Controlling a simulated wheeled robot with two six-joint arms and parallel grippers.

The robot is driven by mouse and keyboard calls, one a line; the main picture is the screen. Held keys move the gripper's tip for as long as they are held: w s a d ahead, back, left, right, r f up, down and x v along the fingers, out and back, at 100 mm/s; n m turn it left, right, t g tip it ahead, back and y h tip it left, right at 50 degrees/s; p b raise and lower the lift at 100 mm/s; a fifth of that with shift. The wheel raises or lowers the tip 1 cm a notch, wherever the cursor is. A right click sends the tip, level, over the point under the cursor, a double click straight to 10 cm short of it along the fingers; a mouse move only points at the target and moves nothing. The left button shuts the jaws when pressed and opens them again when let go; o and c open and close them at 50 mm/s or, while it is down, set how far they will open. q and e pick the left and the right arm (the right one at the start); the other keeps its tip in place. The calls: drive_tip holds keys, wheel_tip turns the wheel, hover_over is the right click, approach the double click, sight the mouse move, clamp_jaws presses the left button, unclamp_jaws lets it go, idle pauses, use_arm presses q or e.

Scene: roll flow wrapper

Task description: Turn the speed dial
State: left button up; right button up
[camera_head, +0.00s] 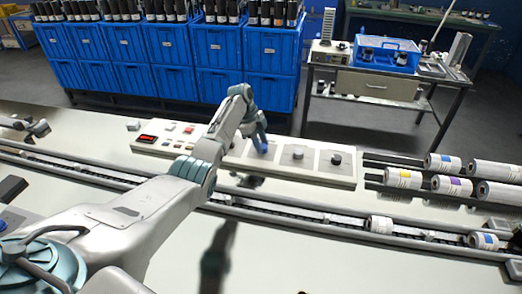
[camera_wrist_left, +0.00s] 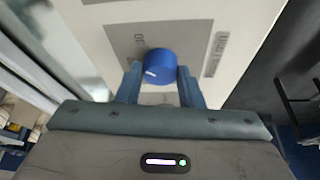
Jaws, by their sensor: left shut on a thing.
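The blue speed dial (camera_wrist_left: 160,66) is a round knob with a white mark, set on a grey plate (camera_wrist_left: 122,36) in the left wrist view. My left gripper (camera_wrist_left: 160,80) has one blue finger on each side of the dial and is shut on it. In the head view the left gripper (camera_head: 262,143) reaches down to the control panel (camera_head: 226,158), and the dial shows as blue at its tip. My right gripper is not in view.
A conveyor (camera_head: 290,213) runs in front. Labelled rolls (camera_head: 452,186) lie at the right.

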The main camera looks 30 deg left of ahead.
use_arm(q)
drive_tip(key=shift+w+f+m+g+b, duration=0.15)
drive_tip(key=shift+m+g+b, duration=0.25)
drive_tip(key=shift+m+b, duration=0.75)
drive_tip(key=shift+m+g+b, duration=0.4)
drive_tip(key=shift+m+b, duration=0.45)
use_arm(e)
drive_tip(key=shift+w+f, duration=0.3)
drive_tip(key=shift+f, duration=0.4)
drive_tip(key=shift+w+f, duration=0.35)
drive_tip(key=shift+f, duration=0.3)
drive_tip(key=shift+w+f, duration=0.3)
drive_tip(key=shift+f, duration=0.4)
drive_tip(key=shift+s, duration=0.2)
use_arm(q)
drive_tip(key=o, duration=1)
drive_tip(key=shift+c, duration=0.2)
drive_tip(key=shift+r, duration=0.2)
drive_tip(key=shift+a+r, duration=0.15)
drive_tip(key=shift+r, duration=0.05)
drive_tip(key=b+v, duration=0.2)
drive_tip(key=v, duration=0.8)
drive_tip(key=shift+r+b, duration=0.15)
drive_tip(key=shift+b, duration=0.15)
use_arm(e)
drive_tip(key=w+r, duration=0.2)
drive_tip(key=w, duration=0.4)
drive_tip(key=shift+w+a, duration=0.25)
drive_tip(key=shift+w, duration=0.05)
